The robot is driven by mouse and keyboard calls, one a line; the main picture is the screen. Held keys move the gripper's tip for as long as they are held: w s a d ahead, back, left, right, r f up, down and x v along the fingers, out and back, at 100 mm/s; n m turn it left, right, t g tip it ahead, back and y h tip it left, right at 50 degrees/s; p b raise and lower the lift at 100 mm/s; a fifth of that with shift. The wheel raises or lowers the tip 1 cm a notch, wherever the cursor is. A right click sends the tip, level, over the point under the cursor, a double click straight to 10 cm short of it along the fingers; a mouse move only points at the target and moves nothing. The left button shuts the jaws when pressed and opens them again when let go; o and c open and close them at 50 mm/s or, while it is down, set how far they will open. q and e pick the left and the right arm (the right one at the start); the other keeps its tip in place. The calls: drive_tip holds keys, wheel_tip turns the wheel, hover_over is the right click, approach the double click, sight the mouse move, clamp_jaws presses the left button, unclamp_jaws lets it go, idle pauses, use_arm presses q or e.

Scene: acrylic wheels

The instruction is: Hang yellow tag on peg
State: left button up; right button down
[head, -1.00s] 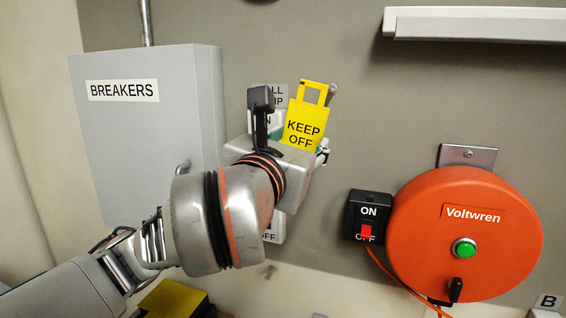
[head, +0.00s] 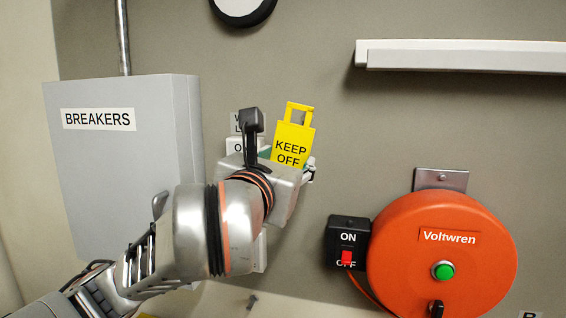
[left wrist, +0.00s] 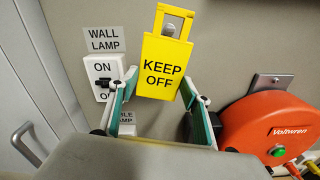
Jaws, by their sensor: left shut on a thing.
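The yellow tag (head: 291,148) reads KEEP OFF and has a square opening at its top. My left gripper (left wrist: 163,88) is shut on its sides and holds it upright near the wall. The tag also shows face-on in the left wrist view (left wrist: 161,72). A grey metal peg (left wrist: 172,27) appears through its opening there. I cannot tell whether the opening is around the peg or only in front of it. The peg does not show clearly in the head view. My right gripper is out of view.
A wall lamp switch (left wrist: 103,78) is just left of the tag. The grey breaker box (head: 125,160) stands further left. An orange reel (head: 440,255) and a black ON/OFF switch (head: 348,240) are at lower right. A white rail (head: 460,55) runs above.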

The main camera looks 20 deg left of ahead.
sight(289, 160)
use_arm(q)
drive_tip(key=shift+w+f, duration=0.15)
drive_tip(key=shift+w, duration=1.15)
drive_tip(key=shift+w+f, duration=0.1)
drive_tip(key=shift+w, duration=1.15)
drive_tip(key=shift+w+f, duration=0.55)
drive_tip(key=shift+w, duration=0.05)
drive_tip(key=o, duration=1)
